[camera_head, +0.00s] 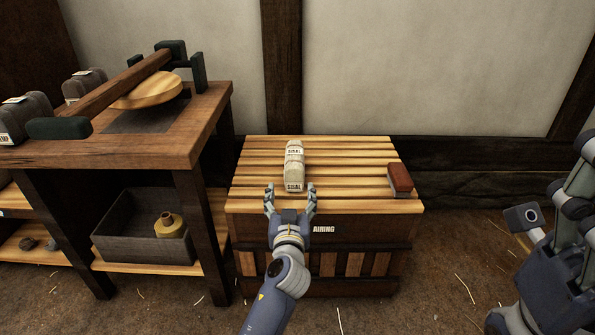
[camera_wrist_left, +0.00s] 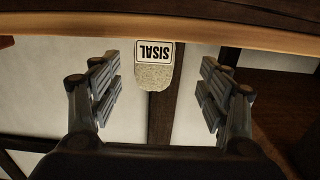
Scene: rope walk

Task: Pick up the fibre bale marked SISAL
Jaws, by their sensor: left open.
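The fibre bale marked SISAL (camera_head: 294,165) is a pale, narrow block with white labels. It lies lengthwise on the slatted top of the crate marked AIRING (camera_head: 350,204). My left gripper (camera_head: 291,191) is open at the near end of the bale, with one finger to each side. In the left wrist view, the bale's end (camera_wrist_left: 154,77) shows upside down between the open fingers (camera_wrist_left: 160,88), with a gap on both sides. No contact is visible. Part of my right arm shows at the right edge, but I cannot make out its gripper's fingertips.
A red-brown brush-like block (camera_head: 400,178) lies on the crate's right side. A wooden workbench (camera_head: 195,145) on the left carries grey bales (camera_head: 22,115) and a press with a round wooden disc (camera_head: 148,90).

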